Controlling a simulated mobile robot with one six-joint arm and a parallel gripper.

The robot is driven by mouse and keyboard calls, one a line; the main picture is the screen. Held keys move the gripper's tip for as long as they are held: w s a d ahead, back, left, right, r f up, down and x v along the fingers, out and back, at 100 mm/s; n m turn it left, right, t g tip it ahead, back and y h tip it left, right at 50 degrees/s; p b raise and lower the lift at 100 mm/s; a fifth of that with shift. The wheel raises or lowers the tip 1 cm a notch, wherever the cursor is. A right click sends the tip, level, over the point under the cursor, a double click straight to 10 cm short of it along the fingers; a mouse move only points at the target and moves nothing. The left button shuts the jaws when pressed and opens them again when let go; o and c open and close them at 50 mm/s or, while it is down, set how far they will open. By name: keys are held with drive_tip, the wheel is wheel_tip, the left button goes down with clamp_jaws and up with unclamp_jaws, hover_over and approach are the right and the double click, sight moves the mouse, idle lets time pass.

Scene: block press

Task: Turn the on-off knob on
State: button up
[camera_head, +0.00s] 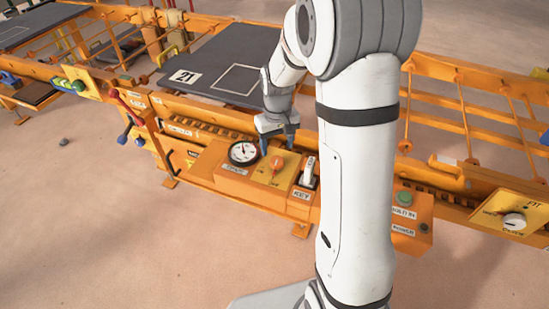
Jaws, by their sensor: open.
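An orange knob (277,162) stands on a yellow plate on the orange control panel, between a round dial gauge and a white switch. The lettering around it is too small to read, so I cannot confirm its on-off label. My gripper (278,145) points down just above and behind the knob in this view. Its blue-tipped fingers are apart, one to each side of the knob's line, and nothing shows held. I cannot tell whether the fingers touch the knob or plate.
The gauge (243,153) is close left; the white switch (309,172) with a KEY label is close right. A green button (404,198) and a white knob (514,221) sit farther right. Red and blue levers (126,118) are left. A dark slab (222,67) marked 21 lies behind.

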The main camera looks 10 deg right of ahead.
sight(277, 160)
wheel_tip(277, 160, down, 5)
drive_tip(key=shift+f+b, duration=0.2)
drive_tip(key=shift+b, duration=0.25)
